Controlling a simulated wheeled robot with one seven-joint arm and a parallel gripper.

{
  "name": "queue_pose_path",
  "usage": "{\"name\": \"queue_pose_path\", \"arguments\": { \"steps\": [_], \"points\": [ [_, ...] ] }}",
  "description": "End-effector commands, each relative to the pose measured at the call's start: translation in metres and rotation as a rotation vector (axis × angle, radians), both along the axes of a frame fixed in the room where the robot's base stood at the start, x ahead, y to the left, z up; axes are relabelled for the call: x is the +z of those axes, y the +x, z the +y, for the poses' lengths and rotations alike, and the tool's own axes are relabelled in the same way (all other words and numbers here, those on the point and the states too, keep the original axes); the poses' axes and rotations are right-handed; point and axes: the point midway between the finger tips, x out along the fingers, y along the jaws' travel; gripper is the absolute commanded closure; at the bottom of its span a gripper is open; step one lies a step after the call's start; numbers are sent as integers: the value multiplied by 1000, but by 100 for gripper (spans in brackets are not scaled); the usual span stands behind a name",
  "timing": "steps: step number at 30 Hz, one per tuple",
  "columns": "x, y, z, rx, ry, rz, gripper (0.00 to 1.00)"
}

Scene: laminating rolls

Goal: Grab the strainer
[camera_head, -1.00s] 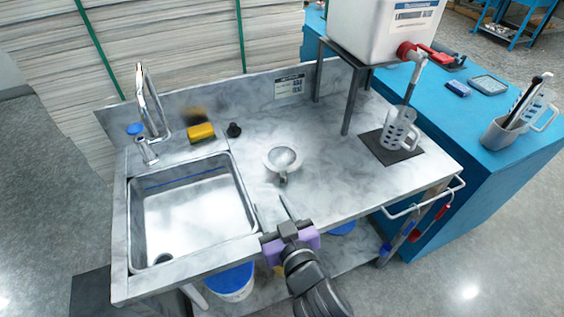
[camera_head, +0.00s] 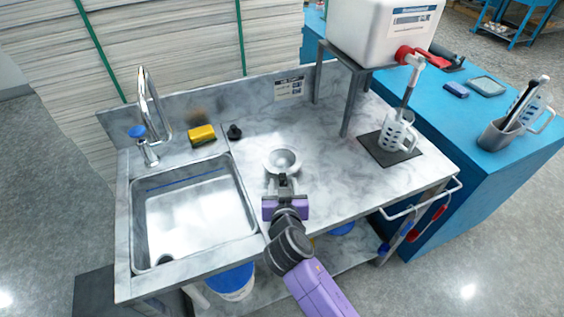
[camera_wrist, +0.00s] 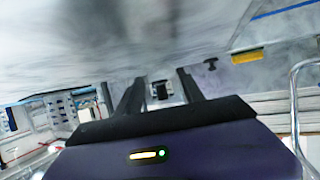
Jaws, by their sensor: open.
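The strainer (camera_head: 282,158) is a small, round, pale metal bowl on the marbled counter, right of the sink. Its short handle side faces the front, where my gripper partly covers it. My gripper (camera_head: 283,180) is open, with its fingers reaching toward the strainer's near side. In the wrist view the two fingers (camera_wrist: 158,88) stand apart. A small dark shape shows between them, and I cannot tell if it is the strainer's handle. Whether the fingers touch the strainer is not clear.
The sink (camera_head: 193,213) with its faucet (camera_head: 152,105) is at left. A yellow sponge (camera_head: 202,135) and a black knob-like item (camera_head: 234,132) lie behind it. The counter between is clear.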

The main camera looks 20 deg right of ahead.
Motion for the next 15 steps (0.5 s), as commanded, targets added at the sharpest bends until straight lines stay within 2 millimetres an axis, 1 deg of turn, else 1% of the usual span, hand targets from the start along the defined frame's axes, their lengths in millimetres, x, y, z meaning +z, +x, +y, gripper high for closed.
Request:
{"name": "queue_pose_path", "arguments": {
  "steps": [1,4,12,14,15],
  "points": [
    [-2,5,-3,-2,0,1,55],
    [-4,12,-5,0,0,0,55],
    [-6,13,-5,0,1,0,55],
    [-6,13,-5,0,1,0,66],
    [-6,13,-5,0,0,0,74]
  ]
}}
